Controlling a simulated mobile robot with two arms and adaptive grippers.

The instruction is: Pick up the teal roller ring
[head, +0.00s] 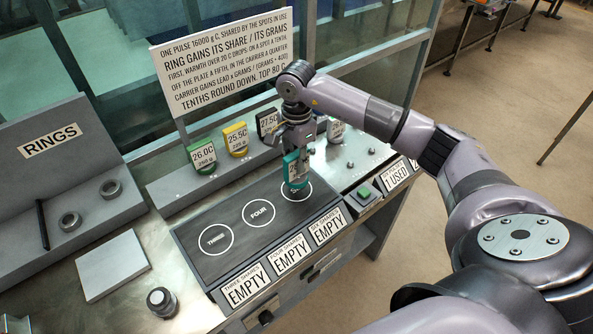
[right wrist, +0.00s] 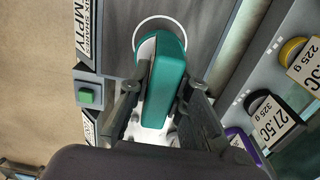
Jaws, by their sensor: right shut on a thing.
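The teal roller ring (head: 296,172) is held upright at the six spot (head: 308,192) of the dark plate. My right gripper (head: 297,155) comes down from above and is shut on it. In the right wrist view the teal ring (right wrist: 167,85) sits between the two fingers, over a white circle outline. I cannot tell whether its lower end touches the plate or is just above it. A pale label on its side is partly hidden. My left gripper is not in view.
Green (head: 203,157), yellow (head: 236,140) and dark (head: 267,124) labelled rings stand on the rack behind. The three spot (head: 216,239) and four spot (head: 258,213) are bare. A RINGS tray (head: 95,215) holds two grey rings. A small dark cylinder (head: 161,302) stands at the front.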

